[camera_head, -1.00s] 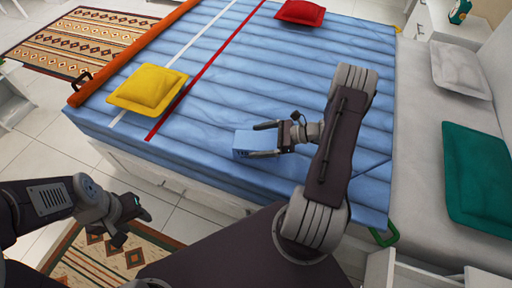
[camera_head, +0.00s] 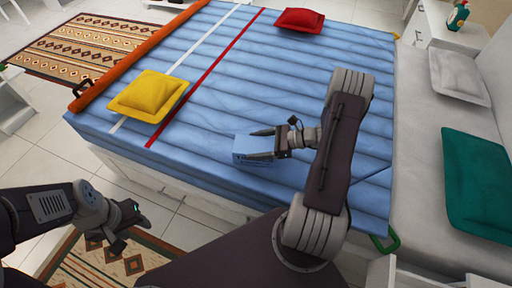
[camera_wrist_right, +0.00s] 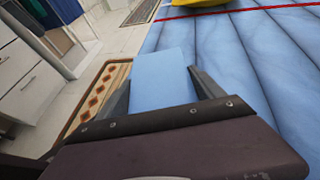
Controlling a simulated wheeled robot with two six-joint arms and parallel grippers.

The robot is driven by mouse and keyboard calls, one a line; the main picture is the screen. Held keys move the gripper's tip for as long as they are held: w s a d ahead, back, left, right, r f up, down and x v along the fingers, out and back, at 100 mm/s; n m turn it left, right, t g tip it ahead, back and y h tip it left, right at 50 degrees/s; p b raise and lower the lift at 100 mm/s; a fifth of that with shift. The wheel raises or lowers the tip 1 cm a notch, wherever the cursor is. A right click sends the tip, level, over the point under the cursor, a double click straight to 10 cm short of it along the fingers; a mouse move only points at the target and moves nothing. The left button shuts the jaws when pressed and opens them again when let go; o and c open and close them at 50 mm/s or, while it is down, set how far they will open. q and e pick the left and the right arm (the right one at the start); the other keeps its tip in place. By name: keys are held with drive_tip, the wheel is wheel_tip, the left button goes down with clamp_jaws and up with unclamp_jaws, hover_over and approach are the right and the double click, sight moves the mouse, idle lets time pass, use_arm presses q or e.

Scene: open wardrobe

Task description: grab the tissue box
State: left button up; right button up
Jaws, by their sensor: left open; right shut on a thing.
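The tissue box (camera_head: 252,148) is a light blue box at the near side of the blue bed cover. In the head view my right gripper (camera_head: 262,144) is shut on it from the right, with a finger along each side. The right wrist view shows the blue box (camera_wrist_right: 162,78) between the two dark fingers. I cannot tell whether the box still touches the cover. My left gripper (camera_head: 130,222) is open and empty, low at the left, above the floor and away from the bed.
The bed (camera_head: 225,80) carries a yellow pillow (camera_head: 147,95) and a red pillow (camera_head: 300,19). A grey pillow (camera_head: 460,73) and a green pillow (camera_head: 480,182) lie at the right. A patterned rug (camera_head: 115,258) is on the floor at front left.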

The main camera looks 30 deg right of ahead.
sight(257, 145)
wheel_tip(257, 145, up, 4)
drive_tip(key=shift+s+d+f+p, duration=0.1)
drive_tip(key=shift+s+p, duration=0.05)
drive_tip(key=shift+p, duration=0.5)
drive_tip(key=s+d+r+p, duration=0.1)
drive_tip(key=s+d+r, duration=0.1)
drive_tip(key=s, duration=0.3)
drive_tip(key=s+d+r+p, duration=0.1)
drive_tip(key=s+d+r, duration=0.1)
drive_tip(key=s+r, duration=0.2)
drive_tip(key=shift+s+d+p, duration=0.25)
drive_tip(key=shift+s+p, duration=0.15)
drive_tip(key=shift+s, duration=0.3)
